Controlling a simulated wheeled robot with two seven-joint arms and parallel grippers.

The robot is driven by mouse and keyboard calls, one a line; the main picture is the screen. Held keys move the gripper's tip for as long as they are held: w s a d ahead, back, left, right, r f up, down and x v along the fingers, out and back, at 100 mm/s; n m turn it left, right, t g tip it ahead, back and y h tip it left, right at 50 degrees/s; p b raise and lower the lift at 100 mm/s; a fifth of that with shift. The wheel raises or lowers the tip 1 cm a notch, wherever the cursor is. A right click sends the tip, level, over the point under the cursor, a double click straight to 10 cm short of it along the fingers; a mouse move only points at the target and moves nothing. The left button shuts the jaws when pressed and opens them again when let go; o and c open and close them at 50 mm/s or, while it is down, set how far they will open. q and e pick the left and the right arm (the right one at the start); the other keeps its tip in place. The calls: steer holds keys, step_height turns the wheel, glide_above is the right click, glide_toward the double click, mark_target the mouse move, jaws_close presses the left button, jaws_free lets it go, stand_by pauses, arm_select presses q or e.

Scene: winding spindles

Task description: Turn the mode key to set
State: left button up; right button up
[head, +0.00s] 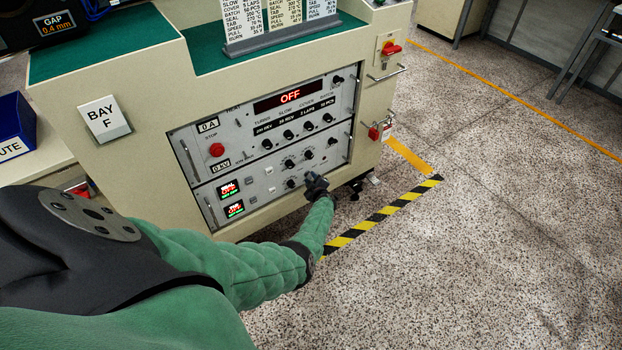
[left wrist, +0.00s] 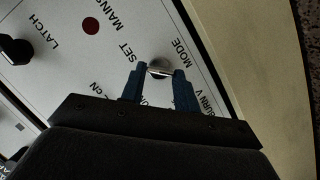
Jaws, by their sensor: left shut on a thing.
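The mode key (left wrist: 160,69) is a small silver piece on the grey control panel (head: 330,95), between the printed words MODE and SET in the left wrist view. My left gripper (left wrist: 158,74) has its two blue fingers on either side of it and is shut on it. In the head view my left gripper (head: 316,184) is at the lower right of the panel and hides the key. Which marked position the key points to is hard to tell. My right gripper is not in view.
A black LATCH knob (left wrist: 15,49) and a dark red MAINS lamp (left wrist: 90,26) are near the key. The panel's display (head: 289,97) reads OFF. A red stop button (head: 217,150) is at the panel's left. The floor to the right is clear beyond a striped line (head: 385,213).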

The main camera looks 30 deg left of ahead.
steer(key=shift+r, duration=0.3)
arm_select(q)
steer(key=o, duration=1)
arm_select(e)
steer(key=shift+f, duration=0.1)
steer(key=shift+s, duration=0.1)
arm_select(q)
steer(key=shift+s+d, duration=0.1)
steer(key=shift+d, duration=0.1)
steer(key=p+v, duration=0.2)
steer(key=v, duration=0.5)
steer(key=shift+s+d+r+p, duration=0.1)
steer(key=shift+s+d+p, duration=0.05)
steer(key=shift+p, duration=0.15)
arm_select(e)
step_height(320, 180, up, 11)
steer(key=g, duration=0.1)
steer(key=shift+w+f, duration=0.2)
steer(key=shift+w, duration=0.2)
